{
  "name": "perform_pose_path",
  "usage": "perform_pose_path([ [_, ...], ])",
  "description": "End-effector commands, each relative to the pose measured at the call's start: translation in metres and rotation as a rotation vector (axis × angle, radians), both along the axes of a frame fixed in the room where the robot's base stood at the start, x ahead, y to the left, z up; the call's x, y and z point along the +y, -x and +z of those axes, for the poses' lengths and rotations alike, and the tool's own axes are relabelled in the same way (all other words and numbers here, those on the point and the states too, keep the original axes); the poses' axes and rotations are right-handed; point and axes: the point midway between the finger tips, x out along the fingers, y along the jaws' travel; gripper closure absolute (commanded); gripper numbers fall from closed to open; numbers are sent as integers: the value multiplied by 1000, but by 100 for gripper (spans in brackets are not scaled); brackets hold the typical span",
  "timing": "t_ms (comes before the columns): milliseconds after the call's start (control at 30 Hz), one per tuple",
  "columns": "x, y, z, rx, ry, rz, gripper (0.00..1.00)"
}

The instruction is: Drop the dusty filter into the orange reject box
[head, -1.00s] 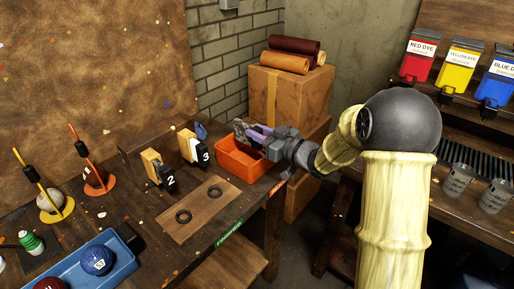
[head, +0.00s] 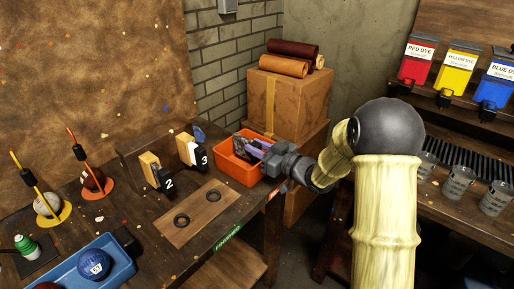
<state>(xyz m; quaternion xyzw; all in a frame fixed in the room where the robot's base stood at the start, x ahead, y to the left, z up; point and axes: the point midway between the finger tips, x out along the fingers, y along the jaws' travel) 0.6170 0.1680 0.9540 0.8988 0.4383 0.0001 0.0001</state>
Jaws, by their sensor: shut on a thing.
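The orange reject box (head: 237,174) stands at the far right end of the workbench, near the wall. My gripper (head: 258,148) reaches in from the right, over the box. The filter is tilted and sits at or just above the box opening. I cannot tell whether it is below the rim or touching the box. The fingers and the angle partly hide it.
Wooden holders marked 2 (head: 152,169) and 3 (head: 188,148) stand left of the box. A wooden board with two dark rings (head: 198,214) lies in front. A blue tray (head: 122,262) holds balls. A stacked cardboard box (head: 290,100) stands behind my gripper.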

Motion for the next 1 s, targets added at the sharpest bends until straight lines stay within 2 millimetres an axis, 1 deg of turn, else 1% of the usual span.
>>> perform_pose_path([
  [400, 0, 0, -12, 1, -1, 0, 100],
  [500, 0, 0, -12, 2, 1, 0, 100],
  [533, 0, 0, -12, 3, 2, 0, 75],
  [633, 0, 1, -13, 5, 3, 1, 55],
  [867, 1, 1, -14, 8, 4, 3, 55],
  [1000, 1, 2, -9, 9, 5, 4, 55],
])
